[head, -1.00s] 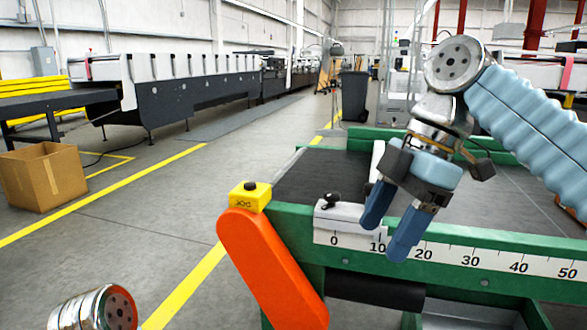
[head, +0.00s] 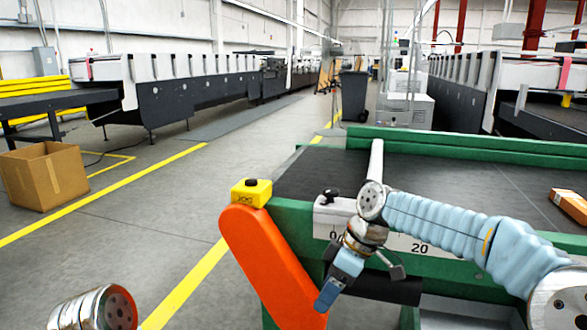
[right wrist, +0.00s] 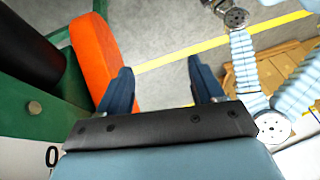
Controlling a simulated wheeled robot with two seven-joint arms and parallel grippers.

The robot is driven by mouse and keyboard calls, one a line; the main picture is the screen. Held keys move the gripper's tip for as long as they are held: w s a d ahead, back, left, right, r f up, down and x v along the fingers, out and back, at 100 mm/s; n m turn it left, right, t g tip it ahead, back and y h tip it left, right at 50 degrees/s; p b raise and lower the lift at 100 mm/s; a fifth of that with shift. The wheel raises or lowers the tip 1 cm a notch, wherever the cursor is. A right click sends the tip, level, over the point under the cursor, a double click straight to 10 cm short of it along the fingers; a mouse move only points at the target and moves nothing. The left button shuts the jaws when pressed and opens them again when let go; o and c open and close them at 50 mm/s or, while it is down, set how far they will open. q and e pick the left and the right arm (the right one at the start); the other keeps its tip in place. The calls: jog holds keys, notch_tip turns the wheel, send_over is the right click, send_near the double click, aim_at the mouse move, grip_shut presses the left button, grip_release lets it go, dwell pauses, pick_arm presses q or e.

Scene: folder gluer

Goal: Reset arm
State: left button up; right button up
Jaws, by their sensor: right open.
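My right gripper (head: 333,287) is in the head view, low in front of the green machine frame (head: 460,256), beside the orange arm-shaped guard (head: 265,262). It points down. In the right wrist view its two blue fingers (right wrist: 158,85) are apart with nothing between them, and grey floor shows beyond. The orange guard (right wrist: 95,55) is just left of the fingers there; I cannot tell whether they touch. My right arm covers part of the numbered scale (head: 420,246). My left gripper is not seen in the head view; only a metal joint of mine shows at the bottom left.
A yellow button box (head: 251,193) sits atop the orange guard. A white slider (head: 336,212) with a black knob is on the scale. A brown box (head: 570,206) lies on the belt (head: 470,185). An open carton (head: 43,176) stands left. The floor between is clear.

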jog(key=s+f+m, duration=0.2)
jog(key=f+m, duration=0.2)
jog(key=f, duration=1.1)
jog(key=s+f+m, duration=0.3)
jog(key=f+m, duration=0.2)
jog(key=f, duration=1)
jog(key=s+d+f+m, duration=0.1)
jog(key=s+f+m, duration=0.2)
jog(key=s+f, duration=0.2)
jog(key=s+d+f+m+t+h, duration=0.1)
jog(key=s+d+f+m, duration=0.1)
jog(key=s+f, duration=0.4)
jog(key=s+m, duration=0.1)
jog(key=s, duration=0.3)
jog(key=shift+d+f, duration=0.25)
